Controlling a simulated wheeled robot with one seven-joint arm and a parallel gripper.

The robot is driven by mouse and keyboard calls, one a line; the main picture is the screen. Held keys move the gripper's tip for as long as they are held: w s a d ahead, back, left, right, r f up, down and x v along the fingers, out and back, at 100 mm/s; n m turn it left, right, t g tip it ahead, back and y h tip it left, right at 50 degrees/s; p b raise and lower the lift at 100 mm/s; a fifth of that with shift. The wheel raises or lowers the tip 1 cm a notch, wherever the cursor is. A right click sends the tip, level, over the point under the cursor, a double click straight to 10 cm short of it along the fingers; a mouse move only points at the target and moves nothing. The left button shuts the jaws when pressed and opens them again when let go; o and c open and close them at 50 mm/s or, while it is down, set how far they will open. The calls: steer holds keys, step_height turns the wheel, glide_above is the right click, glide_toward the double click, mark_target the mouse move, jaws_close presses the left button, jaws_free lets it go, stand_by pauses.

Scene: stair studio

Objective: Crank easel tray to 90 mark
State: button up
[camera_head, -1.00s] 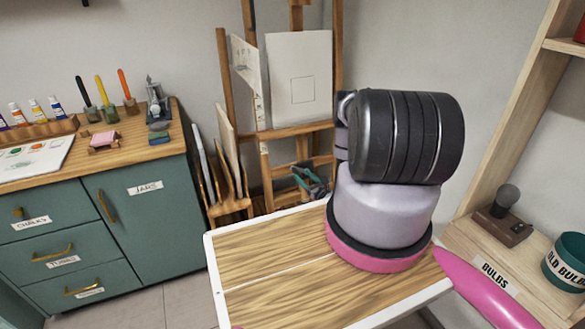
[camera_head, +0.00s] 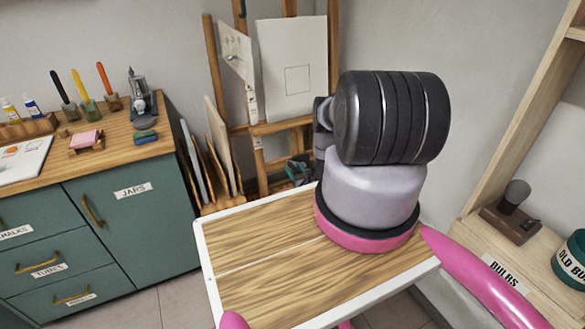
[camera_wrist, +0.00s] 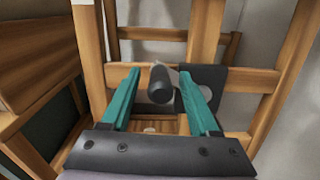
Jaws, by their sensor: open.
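The wooden easel (camera_head: 214,80) stands against the back wall in the head view, with a white canvas (camera_head: 292,65) on its ledge (camera_head: 282,126). A pale strip runs up beside the canvas; its marks are too small to read. In the wrist view, a dark round crank knob (camera_wrist: 160,86) lies ahead, in line with the gap between the fingers. A dark plate (camera_wrist: 200,77) is just right of it. My gripper (camera_wrist: 159,79) is open, with one teal finger to each side of the knob; I cannot tell contact. In the head view my gripper (camera_head: 298,171) is mostly hidden behind my arm.
Panels lean in a wooden rack (camera_head: 222,197) left of the easel. A teal cabinet (camera_head: 132,235) with paints and brushes stands at left. A wooden shelf (camera_head: 462,245) with a bulb and a pot is at right. Easel bars (camera_wrist: 92,60) surround the gripper closely.

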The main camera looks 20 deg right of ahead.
steer(key=shift+w, duration=0.75)
jaws_close()
stand_by(0.9)
